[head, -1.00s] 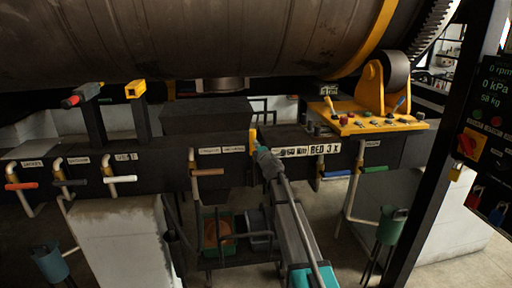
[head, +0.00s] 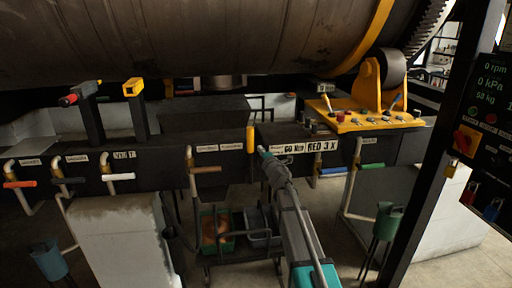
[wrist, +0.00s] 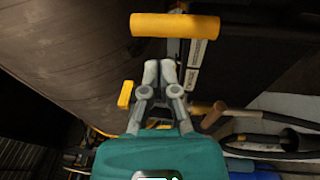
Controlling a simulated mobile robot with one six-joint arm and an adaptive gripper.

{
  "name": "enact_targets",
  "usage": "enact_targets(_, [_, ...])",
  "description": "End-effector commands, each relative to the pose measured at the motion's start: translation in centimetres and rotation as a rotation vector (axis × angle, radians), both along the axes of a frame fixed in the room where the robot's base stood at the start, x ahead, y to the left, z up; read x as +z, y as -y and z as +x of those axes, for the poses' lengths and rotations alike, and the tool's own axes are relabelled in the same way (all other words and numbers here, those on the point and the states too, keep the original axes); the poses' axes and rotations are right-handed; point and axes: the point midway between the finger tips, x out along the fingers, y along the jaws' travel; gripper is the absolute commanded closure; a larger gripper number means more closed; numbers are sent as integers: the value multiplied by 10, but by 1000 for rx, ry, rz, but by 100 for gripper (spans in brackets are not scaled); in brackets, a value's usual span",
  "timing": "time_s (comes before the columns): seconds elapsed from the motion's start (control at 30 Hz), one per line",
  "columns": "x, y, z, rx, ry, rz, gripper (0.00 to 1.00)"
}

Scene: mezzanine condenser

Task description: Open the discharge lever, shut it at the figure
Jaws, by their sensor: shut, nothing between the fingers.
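A yellow-handled lever (head: 250,139), which I take for the discharge lever, stands upright at the middle of the dark beam under the drum. In the wrist view its yellow handle (wrist: 175,25) lies across the top, just beyond my fingertips. My gripper (head: 264,153) is shut and empty, just below and right of the handle. In the wrist view the fingertips (wrist: 168,72) are together, with a gap between them and the handle.
Other levers line the beam: orange (head: 20,184), white (head: 118,177), brown (head: 208,169), blue (head: 333,171) and green (head: 372,166). A yellow control panel (head: 365,122) sits to the right. A cart with bins (head: 215,228) stands below. The large drum (head: 190,40) fills the top.

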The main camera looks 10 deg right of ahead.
Motion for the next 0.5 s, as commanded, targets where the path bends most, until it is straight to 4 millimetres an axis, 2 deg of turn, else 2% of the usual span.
enact_targets(0.03, [0, 2, -14, -1, 0, 0, 100])
enact_targets(0.2, [0, 7, -38, -1, 0, -1, 100])
enact_targets(0.5, [0, 11, -57, 0, 0, 0, 100])
